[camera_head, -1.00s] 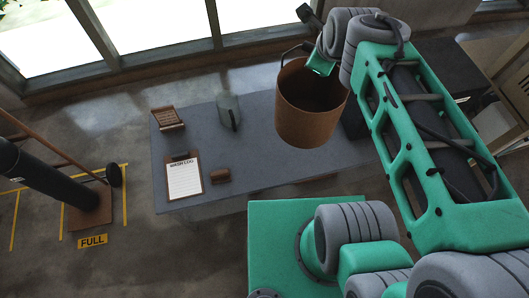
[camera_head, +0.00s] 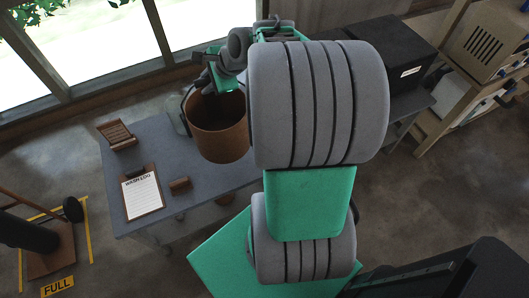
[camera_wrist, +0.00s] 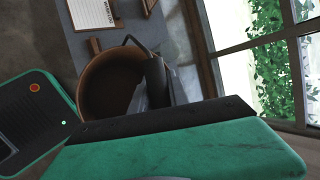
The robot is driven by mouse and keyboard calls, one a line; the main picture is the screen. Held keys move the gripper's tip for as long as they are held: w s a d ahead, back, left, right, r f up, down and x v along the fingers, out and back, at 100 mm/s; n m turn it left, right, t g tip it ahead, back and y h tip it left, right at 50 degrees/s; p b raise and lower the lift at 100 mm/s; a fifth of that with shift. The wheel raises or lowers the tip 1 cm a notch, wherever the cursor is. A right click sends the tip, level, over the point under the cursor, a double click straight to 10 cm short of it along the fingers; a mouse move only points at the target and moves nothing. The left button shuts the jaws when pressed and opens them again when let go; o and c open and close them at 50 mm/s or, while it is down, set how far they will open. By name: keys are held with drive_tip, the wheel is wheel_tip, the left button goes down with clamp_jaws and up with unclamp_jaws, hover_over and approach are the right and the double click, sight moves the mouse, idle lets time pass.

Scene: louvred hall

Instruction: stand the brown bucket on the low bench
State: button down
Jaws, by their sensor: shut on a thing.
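The brown bucket (camera_head: 222,143) is upright, open side up, in front of the right part of the low grey bench (camera_head: 160,222) in the head view. My gripper (camera_head: 208,84) is at its upper left rim, shut on it near the dark handle. Whether the bucket's base touches the bench top cannot be told. In the wrist view I look into the bucket (camera_wrist: 92,75), with my gripper's dark fingers (camera_wrist: 155,85) at its side. The bucket's base and part of the bench are hidden.
On the bench are a clipboard (camera_head: 142,194), a small brown block (camera_head: 180,183), a brown rack (camera_head: 118,135) and a clear jar (camera_head: 177,122), partly hidden by the bucket. A black box (camera_head: 385,55) stands right. Windows (camera_head: 95,40) line the back.

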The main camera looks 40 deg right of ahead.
drive_tip(key=s+d+f+n+p, duration=0.1)
drive_tip(key=s+d+f, duration=0.1)
drive_tip(key=d+f, duration=1.5)
drive_tip(key=shift+s+d, duration=0.35)
drive_tip(key=shift+d, duration=0.05)
drive_tip(key=c, duration=1.3)
unclamp_jaws()
drive_tip(key=shift+o, duration=0.2)
drive_tip(key=shift+s+r, duration=0.1)
